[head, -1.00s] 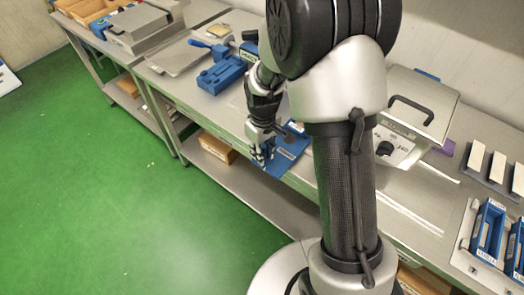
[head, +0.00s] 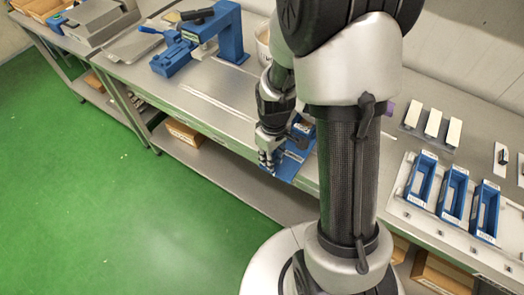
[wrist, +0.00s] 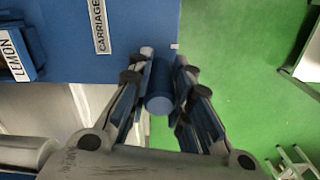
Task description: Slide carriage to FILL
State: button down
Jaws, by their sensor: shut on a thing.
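The carriage (head: 299,163) is a blue plate at the front edge of the steel bench, partly hidden behind my arm in the head view. In the wrist view the carriage (wrist: 130,60) bears the label CARRIAGE, and a small blue box labelled LEMON (wrist: 22,52) sits on it. My gripper (head: 268,160) is at the carriage's front left side. In the wrist view my gripper (wrist: 162,75) is shut on a round blue handle (wrist: 160,102), with a finger on each side. No FILL mark is readable.
A blue press-like device (head: 190,50) stands on the bench at left. Bare bench top with pale strips (head: 215,105) lies between it and the carriage. White blocks (head: 432,125) and several blue trays (head: 453,195) are at right. Green floor (head: 110,200) is clear in front.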

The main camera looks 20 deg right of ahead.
jog(key=shift+s+d, duration=0.6)
jog(key=shift+s, duration=0.25)
